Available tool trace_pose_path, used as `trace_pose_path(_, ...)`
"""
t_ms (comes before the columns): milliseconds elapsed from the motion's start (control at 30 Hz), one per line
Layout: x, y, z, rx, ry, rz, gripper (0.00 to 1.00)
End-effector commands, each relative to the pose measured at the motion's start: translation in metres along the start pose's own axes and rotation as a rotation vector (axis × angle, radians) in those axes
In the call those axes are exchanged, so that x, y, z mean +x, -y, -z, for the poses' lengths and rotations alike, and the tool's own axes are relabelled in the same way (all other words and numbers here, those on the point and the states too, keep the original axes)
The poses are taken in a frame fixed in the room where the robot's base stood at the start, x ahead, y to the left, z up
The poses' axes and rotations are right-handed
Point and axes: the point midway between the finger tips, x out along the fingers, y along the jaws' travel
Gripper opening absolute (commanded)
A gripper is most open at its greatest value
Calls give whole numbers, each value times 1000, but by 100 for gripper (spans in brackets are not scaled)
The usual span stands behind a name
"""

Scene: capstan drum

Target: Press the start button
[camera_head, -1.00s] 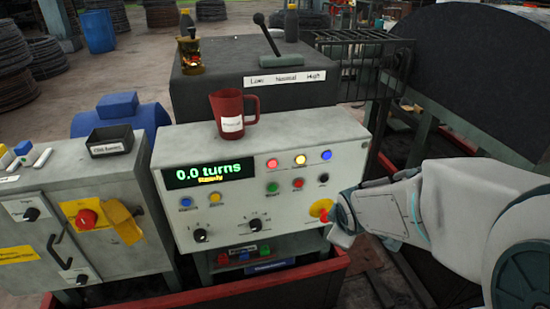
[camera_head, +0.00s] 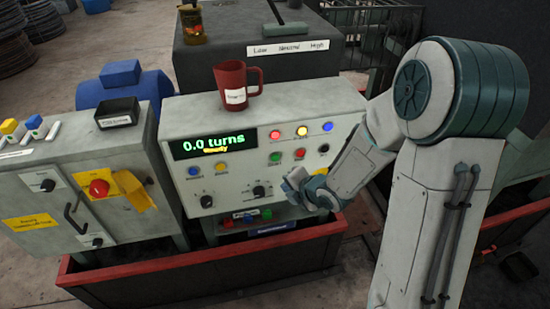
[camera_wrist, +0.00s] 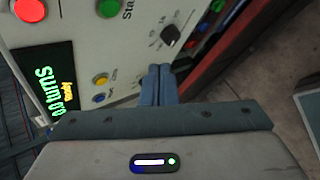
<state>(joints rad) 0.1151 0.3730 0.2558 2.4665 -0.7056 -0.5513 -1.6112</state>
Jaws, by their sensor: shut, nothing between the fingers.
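The start button is the green button (camera_head: 275,157) on the grey control panel (camera_head: 240,120), left of a red and a black button. It also shows in the wrist view (camera_wrist: 110,8), near the top edge beside a partly visible "Sta" label. My gripper (camera_head: 291,181) is shut and empty in front of the panel's lower right, below the green button in the head view. In the wrist view its closed fingertips (camera_wrist: 160,68) point at the panel near a black knob (camera_wrist: 170,36), apart from the green button. Whether the fingertips touch the panel is unclear.
A display (camera_head: 213,142) reads "0.0 turns". A red mug (camera_head: 232,85) stands on the panel's top. Red, yellow and blue lamps sit above the buttons. A red-rimmed trough (camera_head: 130,262) runs below. A cabinet with a red knob (camera_head: 99,188) stands left.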

Motion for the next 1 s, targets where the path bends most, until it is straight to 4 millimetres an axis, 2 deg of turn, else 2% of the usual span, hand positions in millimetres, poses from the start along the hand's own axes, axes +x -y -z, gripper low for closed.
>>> trace_pose_path(233,10,-10,-9,1,0,-1,0)
trace_pose_path(700,54,-39,-39,0,0,-1,0)
trace_pose_path(1000,61,-44,-45,2,1,1,0)
